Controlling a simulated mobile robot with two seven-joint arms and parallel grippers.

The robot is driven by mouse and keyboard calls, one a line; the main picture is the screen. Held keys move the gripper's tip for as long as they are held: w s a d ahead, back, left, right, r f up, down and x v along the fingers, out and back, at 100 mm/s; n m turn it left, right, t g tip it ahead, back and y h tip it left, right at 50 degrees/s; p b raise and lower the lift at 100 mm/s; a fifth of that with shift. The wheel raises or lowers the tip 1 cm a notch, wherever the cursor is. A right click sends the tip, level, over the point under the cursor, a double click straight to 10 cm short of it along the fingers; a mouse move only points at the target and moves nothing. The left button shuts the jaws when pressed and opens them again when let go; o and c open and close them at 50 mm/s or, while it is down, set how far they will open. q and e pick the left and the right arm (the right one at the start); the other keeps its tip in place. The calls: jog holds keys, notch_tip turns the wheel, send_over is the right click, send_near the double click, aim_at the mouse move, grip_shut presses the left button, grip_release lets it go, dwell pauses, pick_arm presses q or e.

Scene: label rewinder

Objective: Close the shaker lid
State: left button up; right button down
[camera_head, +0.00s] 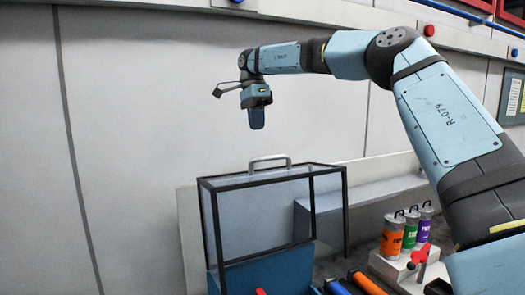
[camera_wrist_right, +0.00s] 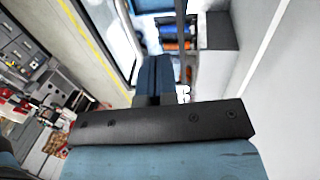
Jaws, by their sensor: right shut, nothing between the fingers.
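The shaker's clear lid (camera_head: 207,232) has a black frame and a grey bar handle (camera_head: 270,161) along its top edge. It rises above the shaker's blue body (camera_head: 275,273) at the bottom of the head view. Whether it is tilted open is hard to tell. My right gripper (camera_head: 257,120) is in the air above the handle, pointing down, clearly apart from it. Its blue fingers, close up in the right wrist view (camera_wrist_right: 155,75), are shut together and empty. My left gripper is not in view.
Orange, green and purple canisters (camera_head: 393,233) stand on a white stand at the right. A red-handled item (camera_head: 420,256) is in front of them. A pale wall (camera_head: 130,130) is behind. The air around my right gripper is clear.

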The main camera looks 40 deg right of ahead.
aim_at(264, 171)
jog(key=x, duration=0.4)
jog(key=shift+w+p, duration=0.35)
jog(key=shift+p, duration=0.05)
jog(key=s, duration=0.1)
jog(key=s+f, duration=0.1)
jog(key=s+f+p, duration=0.1)
jog(key=shift+s+a, duration=0.25)
jog(key=shift+a, duration=0.15)
jog(key=shift+s+a, duration=0.15)
jog(key=shift+s, duration=0.05)
jog(key=shift+f, duration=0.15)
jog(key=shift+w+f, duration=0.1)
jog(key=shift+f, duration=0.05)
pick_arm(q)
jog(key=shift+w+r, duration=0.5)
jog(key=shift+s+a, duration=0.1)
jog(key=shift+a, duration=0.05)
pick_arm(e)
jog(key=shift+s, duration=0.2)
